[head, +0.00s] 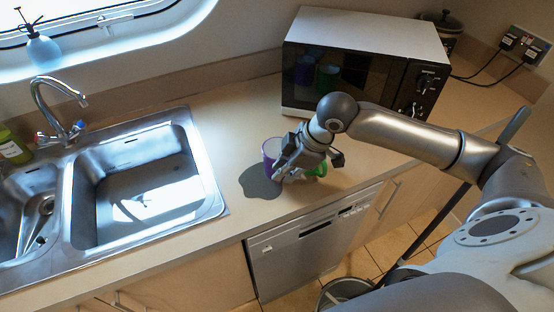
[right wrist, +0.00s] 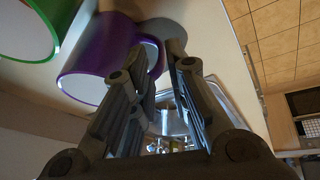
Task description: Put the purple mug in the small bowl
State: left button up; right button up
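The purple mug (head: 268,148) stands on the worktop right of the sink, white inside. My right gripper (head: 283,174) is down beside it and partly hides it. In the right wrist view the purple mug (right wrist: 98,52) is close to the fingers (right wrist: 160,55). The fingers are apart, with what looks like the mug's handle between them; I cannot tell if they touch it. A green vessel (head: 320,170), white inside, sits just right of the gripper, mostly hidden; its green rim also shows in the wrist view (right wrist: 52,38). I cannot tell whether it is the small bowl. My left gripper is out of view.
A microwave (head: 355,72) stands behind the mug against the wall. A double steel sink (head: 205,165) with a tap (head: 62,118) lies to the left. A dishwasher (head: 310,240) is below the front edge. A lidded pot (head: 442,24) stands at the back right.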

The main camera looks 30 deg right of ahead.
jog(key=x, duration=0.5)
jog(key=shift+w+f+p, duration=0.15)
jog(key=shift+f+p, duration=0.1)
jog(key=shift+p, duration=0.1)
grip_shut()
